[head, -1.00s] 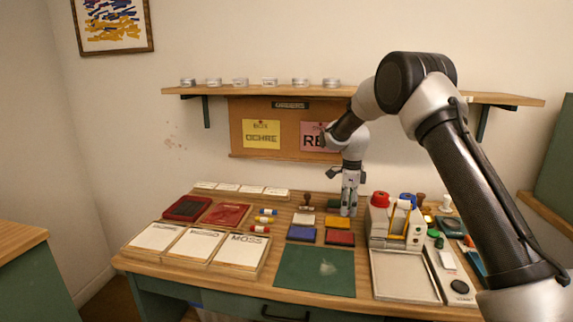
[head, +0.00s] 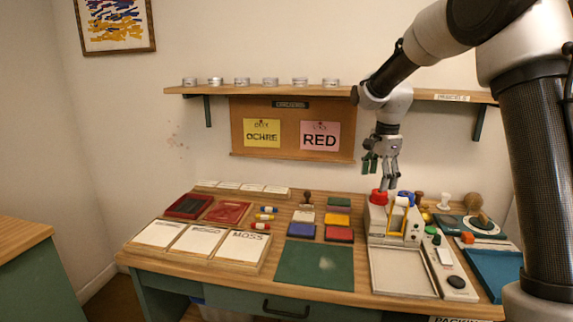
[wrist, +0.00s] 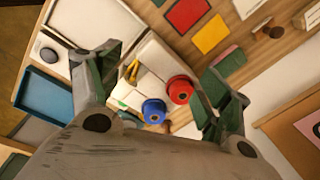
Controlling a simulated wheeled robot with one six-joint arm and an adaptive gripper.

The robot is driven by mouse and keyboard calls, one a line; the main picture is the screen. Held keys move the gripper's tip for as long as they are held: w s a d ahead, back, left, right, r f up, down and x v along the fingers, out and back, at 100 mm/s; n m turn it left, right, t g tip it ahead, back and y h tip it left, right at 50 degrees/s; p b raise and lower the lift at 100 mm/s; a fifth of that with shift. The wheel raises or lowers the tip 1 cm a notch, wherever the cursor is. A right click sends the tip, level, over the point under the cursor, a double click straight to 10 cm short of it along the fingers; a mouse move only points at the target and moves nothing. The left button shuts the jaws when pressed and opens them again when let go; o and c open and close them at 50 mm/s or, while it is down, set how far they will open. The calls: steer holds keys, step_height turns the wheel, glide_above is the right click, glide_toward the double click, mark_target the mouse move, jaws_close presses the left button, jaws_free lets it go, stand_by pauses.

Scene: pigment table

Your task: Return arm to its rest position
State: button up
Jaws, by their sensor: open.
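My gripper (head: 388,182) hangs from my raised arm above the back of the table, at the rack with the red-capped jar. In the wrist view, my gripper (wrist: 155,90) has its two fingers spread wide apart with nothing held between them. Below and between the fingers are a red cap (wrist: 180,90) and a blue cap (wrist: 153,110). The red cap (head: 378,197) and the blue cap (head: 405,195) also show in the head view, just under the fingertips. I cannot tell the exact gap between fingertips and caps.
A shelf (head: 285,92) with several tins runs along the wall behind my arm. A board (head: 240,145) with OCHRE and RED notes hangs below it. The table holds ink pads, paper trays (head: 228,265), a green mat (head: 315,275) and a blue tray (head: 495,285).

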steer(key=s+d+r+n+t, duration=0.1)
steer(key=s+d+r+n, duration=0.2)
steer(key=s, duration=0.6)
steer(key=s+d+r+n, duration=0.2)
steer(key=s+r+n, duration=0.2)
steer(key=s, duration=0.4)
steer(key=s+d+r+n+t, duration=0.1)
steer(key=s+d+r+n, duration=0.2)
steer(key=s, duration=0.6)
steer(key=s+d+f+n+t, duration=0.1)
steer(key=s+n, duration=0.3)
steer(key=s, duration=0.5)
steer(key=shift+s+d+f+n, duration=0.15)
steer(key=shift+s+f+n, duration=0.2)
steer(key=shift+f, duration=0.55)
steer(key=shift+o, duration=0.6)
steer(key=shift+r, duration=0.1)
